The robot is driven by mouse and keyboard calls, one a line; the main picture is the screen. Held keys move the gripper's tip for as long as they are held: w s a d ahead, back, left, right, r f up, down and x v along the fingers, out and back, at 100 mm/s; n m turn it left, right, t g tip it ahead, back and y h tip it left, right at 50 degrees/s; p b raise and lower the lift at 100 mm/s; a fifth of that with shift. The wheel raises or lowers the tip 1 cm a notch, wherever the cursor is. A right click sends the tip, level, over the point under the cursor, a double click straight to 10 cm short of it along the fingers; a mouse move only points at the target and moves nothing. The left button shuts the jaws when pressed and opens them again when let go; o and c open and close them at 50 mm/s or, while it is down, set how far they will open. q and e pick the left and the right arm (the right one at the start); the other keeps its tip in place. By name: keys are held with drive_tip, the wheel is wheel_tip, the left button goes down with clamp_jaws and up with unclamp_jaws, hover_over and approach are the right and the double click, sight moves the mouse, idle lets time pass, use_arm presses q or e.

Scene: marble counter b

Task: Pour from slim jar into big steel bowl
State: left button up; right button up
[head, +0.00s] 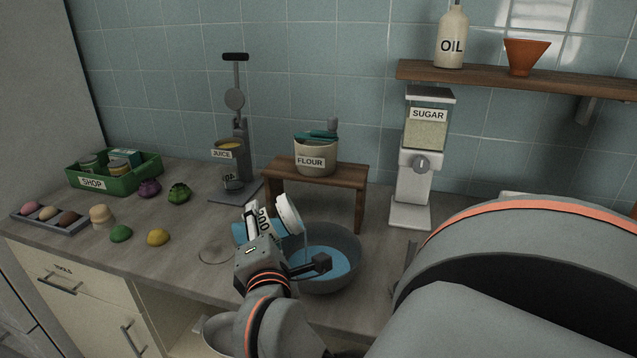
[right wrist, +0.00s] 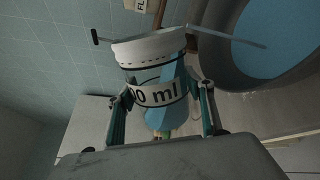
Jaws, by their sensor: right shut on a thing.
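The slim jar (head: 289,215) has a white rim and a "ml" label. It is tipped over, its mouth toward the big steel bowl (head: 351,274). My right gripper (head: 266,236) is shut on the jar, at the bowl's left side. In the right wrist view the fingers hold the jar (right wrist: 150,48) from both sides, and blue content shows through its wall. A thin pale streak (head: 305,243) runs from the jar mouth down into the bowl. Blue liquid (head: 325,262) lies in the bowl, which also shows in the right wrist view (right wrist: 213,62). My left gripper is out of view.
A wooden stand (head: 345,175) with a flour pot (head: 312,160) is behind the bowl. A sugar dispenser (head: 425,150) stands right, a juicer (head: 236,130) left. A green crate (head: 130,178), a tray (head: 52,220) and several small fruits are further left. My arm covers the right front.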

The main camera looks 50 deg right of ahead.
drive_tip(key=shift+r+m+p, duration=0.4)
drive_tip(key=shift+m+p, duration=0.1)
idle(1.1)
drive_tip(key=shift+s+d, duration=0.1)
drive_tip(key=shift+d, duration=0.05)
idle(0.3)
